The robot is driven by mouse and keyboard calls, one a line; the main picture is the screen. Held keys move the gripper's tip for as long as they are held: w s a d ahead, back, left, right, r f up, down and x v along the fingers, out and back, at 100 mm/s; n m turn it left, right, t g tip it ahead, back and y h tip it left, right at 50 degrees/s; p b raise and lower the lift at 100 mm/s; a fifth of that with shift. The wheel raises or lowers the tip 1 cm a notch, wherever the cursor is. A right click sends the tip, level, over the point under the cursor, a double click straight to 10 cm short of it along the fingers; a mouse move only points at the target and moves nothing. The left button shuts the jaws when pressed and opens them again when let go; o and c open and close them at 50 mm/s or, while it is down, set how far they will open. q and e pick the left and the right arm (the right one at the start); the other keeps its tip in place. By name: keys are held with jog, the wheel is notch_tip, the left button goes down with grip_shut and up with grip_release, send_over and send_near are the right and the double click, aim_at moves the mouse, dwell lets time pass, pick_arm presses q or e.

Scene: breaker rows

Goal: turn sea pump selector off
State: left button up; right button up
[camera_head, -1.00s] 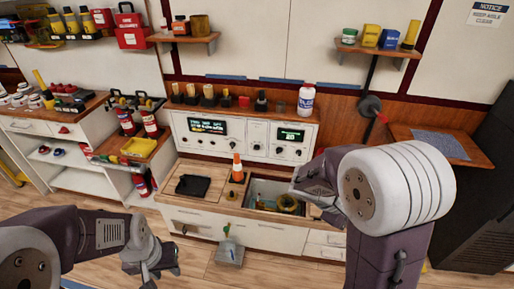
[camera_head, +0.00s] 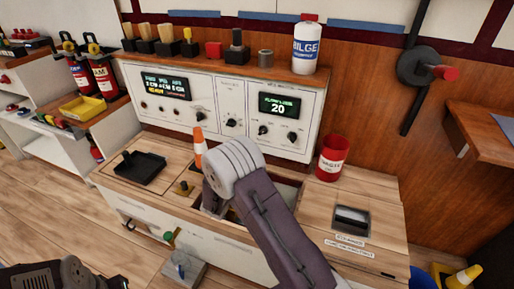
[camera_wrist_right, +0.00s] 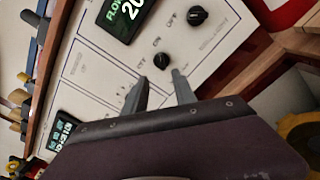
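The white control panel (camera_head: 215,128) stands upright against the wall, with several black knobs. Two knobs sit under the green display reading 20: a left one (camera_head: 262,130) and a right one (camera_head: 291,137). Their labels are too small to tell which is the sea pump selector. In the right wrist view, my right gripper (camera_wrist_right: 162,84) is open and empty, its fingers pointing at the left knob (camera_wrist_right: 162,61), apart from it as far as I can tell. The right knob (camera_wrist_right: 198,16) lies beyond. In the head view, my arm hides the right gripper. My left gripper is out of view.
An orange cone (camera_head: 198,148) stands before the panel beside my right arm. A red can (camera_head: 332,158) is to the right, and a black tray (camera_head: 139,168) to the left. A BILGE bottle (camera_head: 306,45) stands on the ledge above.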

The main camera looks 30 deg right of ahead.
aim_at(261, 133)
jog(key=b+x, duration=0.1)
jog(key=x, duration=0.3)
jog(key=b+x, duration=0.2)
jog(key=x, duration=0.2)
jog(key=shift+w+d+f, duration=0.15)
jog(key=shift+d+f, duration=0.05)
jog(key=shift+d, duration=0.15)
jog(key=shift+w+d+r, duration=0.1)
jog(key=shift+w+d, duration=0.1)
jog(key=shift+d, duration=0.05)
grip_shut()
